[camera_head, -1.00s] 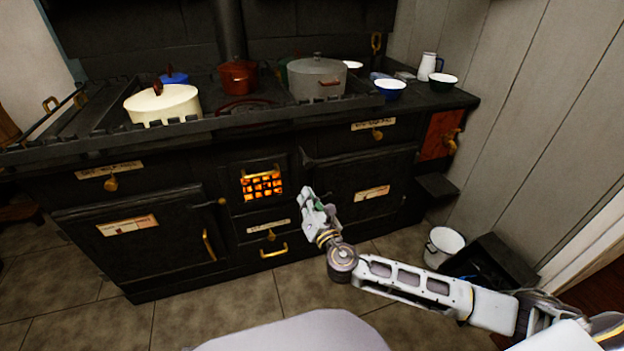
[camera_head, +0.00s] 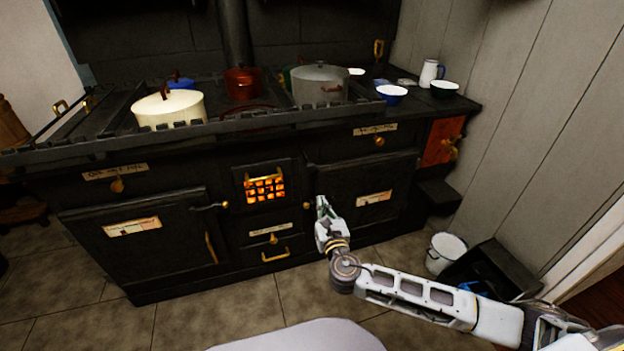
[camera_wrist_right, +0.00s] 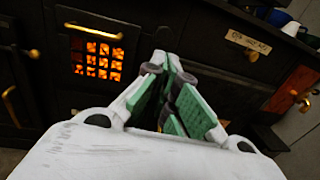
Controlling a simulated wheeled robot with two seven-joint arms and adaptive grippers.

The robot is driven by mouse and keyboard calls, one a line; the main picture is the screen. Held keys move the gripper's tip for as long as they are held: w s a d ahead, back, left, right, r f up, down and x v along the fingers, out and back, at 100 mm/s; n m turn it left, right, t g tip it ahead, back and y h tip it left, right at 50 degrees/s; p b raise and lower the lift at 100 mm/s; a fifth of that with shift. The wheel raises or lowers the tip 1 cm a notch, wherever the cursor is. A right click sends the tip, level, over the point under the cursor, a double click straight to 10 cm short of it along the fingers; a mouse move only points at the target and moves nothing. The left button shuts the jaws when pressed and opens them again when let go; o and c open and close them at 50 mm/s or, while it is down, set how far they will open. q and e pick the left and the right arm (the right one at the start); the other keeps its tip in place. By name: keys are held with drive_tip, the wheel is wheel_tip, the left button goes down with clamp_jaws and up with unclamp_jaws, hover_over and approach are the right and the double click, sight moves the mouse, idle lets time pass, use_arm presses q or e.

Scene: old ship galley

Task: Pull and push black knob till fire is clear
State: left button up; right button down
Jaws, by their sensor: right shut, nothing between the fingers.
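The fire grate (camera_head: 264,189) glows orange behind a dark grid in the middle of the black stove. It also shows in the wrist view (camera_wrist_right: 96,58). A small dark knob-like end (camera_head: 281,205) sticks out to the right of the grate. I cannot tell for sure that it is the black knob. My right gripper (camera_head: 321,201) is shut and empty, in front of the stove and right of the grate. In the wrist view its green-padded fingers (camera_wrist_right: 166,92) come together right of the grate. My left gripper is not in view.
A cream pot (camera_head: 168,108), a red pot (camera_head: 242,84) and a grey pot (camera_head: 320,87) stand on the stove top. A brass handle (camera_head: 275,257) juts out below the grate. A white bucket (camera_head: 446,252) stands on the floor at right.

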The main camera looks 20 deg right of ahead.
drive_tip(key=shift+w, duration=0.2)
drive_tip(key=b, duration=0.4)
approach(310, 165)
drive_tip(key=shift+w+f, duration=1.6)
drive_tip(key=shift+w, duration=1.3)
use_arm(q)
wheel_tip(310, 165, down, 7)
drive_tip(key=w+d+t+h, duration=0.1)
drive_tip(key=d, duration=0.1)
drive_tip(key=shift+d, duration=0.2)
use_arm(e)
drive_tip(key=shift+w+d, duration=0.25)
drive_tip(key=shift+w, duration=0.25)
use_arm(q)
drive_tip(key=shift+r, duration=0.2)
